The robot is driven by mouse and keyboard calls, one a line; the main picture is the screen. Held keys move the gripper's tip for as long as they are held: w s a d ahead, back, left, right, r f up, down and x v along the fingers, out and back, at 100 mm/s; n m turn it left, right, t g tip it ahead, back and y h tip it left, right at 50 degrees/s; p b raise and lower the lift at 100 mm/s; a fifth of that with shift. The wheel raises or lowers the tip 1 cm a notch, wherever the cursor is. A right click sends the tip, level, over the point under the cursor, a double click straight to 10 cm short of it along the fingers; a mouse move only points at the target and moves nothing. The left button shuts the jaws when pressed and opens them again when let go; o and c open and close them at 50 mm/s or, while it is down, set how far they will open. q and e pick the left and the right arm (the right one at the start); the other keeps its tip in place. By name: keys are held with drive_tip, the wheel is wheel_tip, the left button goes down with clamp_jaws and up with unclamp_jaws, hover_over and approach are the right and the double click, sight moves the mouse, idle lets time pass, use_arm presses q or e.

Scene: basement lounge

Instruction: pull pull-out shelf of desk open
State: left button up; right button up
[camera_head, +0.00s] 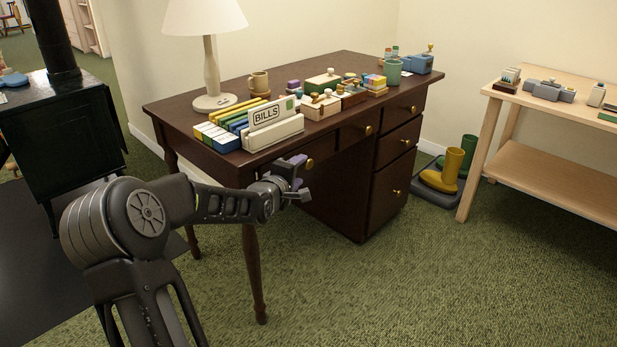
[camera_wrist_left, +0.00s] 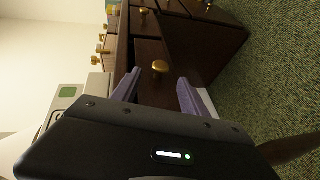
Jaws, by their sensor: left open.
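The dark brown desk (camera_head: 162,110) stands against the wall, with brass-knobbed fronts along its near side. One brass knob (camera_head: 309,163) shows at the left part of the front, right by my left gripper (camera_head: 300,177). In the left wrist view this knob (camera_wrist_left: 159,67) appears between and just beyond the two purple fingers, which are apart and hold nothing. Contact with the knob is not visible. Another knob (camera_head: 369,130) is farther right on the front. All fronts look closed; I cannot tell which one is the pull-out shelf. My right gripper is out of view.
On the desk are a lamp (camera_head: 211,80), a BILLS holder (camera_head: 275,132), folders, a mug (camera_head: 258,82) and small boxes. The carpet in front is clear.

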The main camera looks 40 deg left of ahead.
sight(306, 166)
use_arm(q)
drive_tip(key=shift+w+a+f+b, duration=0.1)
drive_tip(key=shift+w+f+b, duration=0.15)
drive_tip(key=shift+w, duration=0.25)
drive_tip(key=b+x, duration=0.2)
drive_tip(key=x, duration=0.4)
drive_tip(key=shift+w+a, duration=0.2)
drive_tip(key=shift+w, duration=0.2)
drive_tip(key=shift+c, duration=0.3)
clamp_jaws()
idle(0.6)
